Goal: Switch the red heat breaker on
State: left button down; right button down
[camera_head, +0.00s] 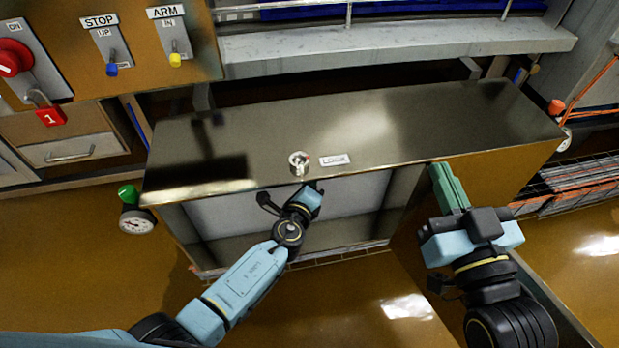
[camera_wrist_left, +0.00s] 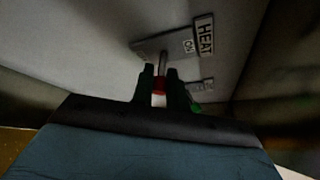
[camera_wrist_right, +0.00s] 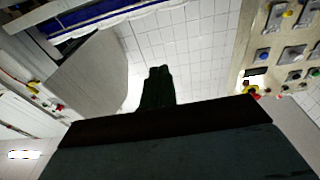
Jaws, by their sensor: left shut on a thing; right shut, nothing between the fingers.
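The red heat breaker (camera_wrist_left: 160,86) is a toggle with a metal stalk and a red tip on a grey plate, beside a HEAT label (camera_wrist_left: 204,35) and an ON label, in the left wrist view. My left gripper (camera_wrist_left: 159,74) is shut on its red tip, one dark finger on each side. In the head view my left arm reaches into the open front of the cabinet (camera_head: 390,120); its fingertips and the breaker are hidden there. My right gripper (camera_head: 437,168) is shut and empty, pointing up by the cabinet's right side; its fingers also show in the right wrist view (camera_wrist_right: 158,75).
Another switch with a green tip (camera_wrist_left: 196,107) is close to my left fingers. A LOCK label (camera_head: 334,160) and a metal ring piece (camera_head: 299,161) are on the cabinet top. A panel (camera_head: 140,45) with STOP and ARM switches stands at upper left. A gauge (camera_head: 137,222) is left of the cabinet.

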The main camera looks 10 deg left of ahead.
pick_arm(q)
jog(key=shift+a+r+g+p, duration=0.1)
jog(key=shift+r+g+p, duration=0.25)
jog(key=shift+p, duration=0.7)
jog(key=shift+n+g+p, duration=0.3)
jog(key=shift+g+p, duration=0.05)
jog(key=shift+p, duration=0.5)
pick_arm(e)
jog(key=s+d+f+g+h, duration=0.1)
jog(key=s+d+f+g, duration=0.1)
jog(key=f+g, duration=0.3)
jog(key=s+d+f+g+h, duration=0.2)
jog(key=s+f+g, duration=0.3)
jog(key=f, duration=0.4)
jog(key=shift+s+d+m+g+h, duration=0.15)
jog(key=shift+d+m+g+h, duration=0.15)
jog(key=shift+d+g, duration=0.25)
jog(key=shift+a, duration=0.1)
pick_arm(q)
jog(key=c, duration=1.4)
grip_release()
jog(key=shift+s, duration=0.1)
